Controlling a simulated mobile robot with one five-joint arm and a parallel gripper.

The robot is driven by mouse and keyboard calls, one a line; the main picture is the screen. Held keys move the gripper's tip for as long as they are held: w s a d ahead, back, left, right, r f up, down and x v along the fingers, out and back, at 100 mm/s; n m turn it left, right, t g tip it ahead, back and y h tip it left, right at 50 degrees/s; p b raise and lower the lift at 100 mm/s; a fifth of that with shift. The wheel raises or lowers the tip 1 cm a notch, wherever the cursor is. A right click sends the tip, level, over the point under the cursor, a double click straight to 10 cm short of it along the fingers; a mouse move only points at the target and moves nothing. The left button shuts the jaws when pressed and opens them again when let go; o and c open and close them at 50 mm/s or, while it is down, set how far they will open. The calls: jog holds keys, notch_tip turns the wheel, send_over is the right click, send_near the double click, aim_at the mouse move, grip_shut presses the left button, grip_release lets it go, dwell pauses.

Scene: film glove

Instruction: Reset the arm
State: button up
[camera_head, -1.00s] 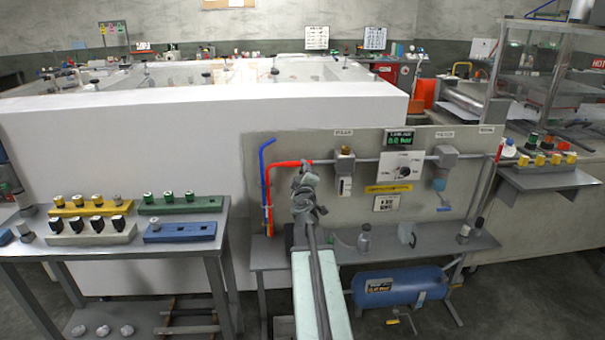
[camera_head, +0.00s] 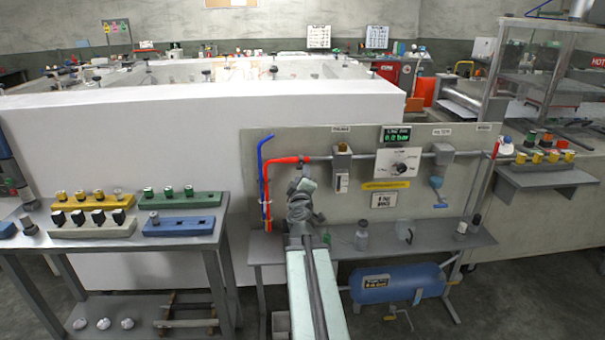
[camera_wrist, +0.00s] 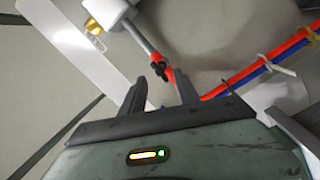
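My gripper (camera_head: 303,187) is in front of the left part of the upright panel (camera_head: 300,143), near the red hose (camera_head: 267,190). In the wrist view my gripper (camera_wrist: 160,85) has its two dark fingers apart, with nothing seen held between them. A red fitting with a black part (camera_wrist: 160,66) on a grey pipe shows just beyond the fingertips; I cannot tell whether they touch it. In the head view the red hose bends at the top and meets the grey pipe (camera_head: 320,158).
A blue hose (camera_head: 261,165) runs beside the red one. The panel carries a dial (camera_head: 400,168) and a blue-handled valve (camera_head: 437,188). Small items stand on the bench (camera_head: 345,248) below, and a blue tank (camera_head: 397,284) sits under it. A table with colored racks (camera_head: 180,226) stands at left.

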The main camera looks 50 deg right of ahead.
jog(key=shift+v, duration=0.9)
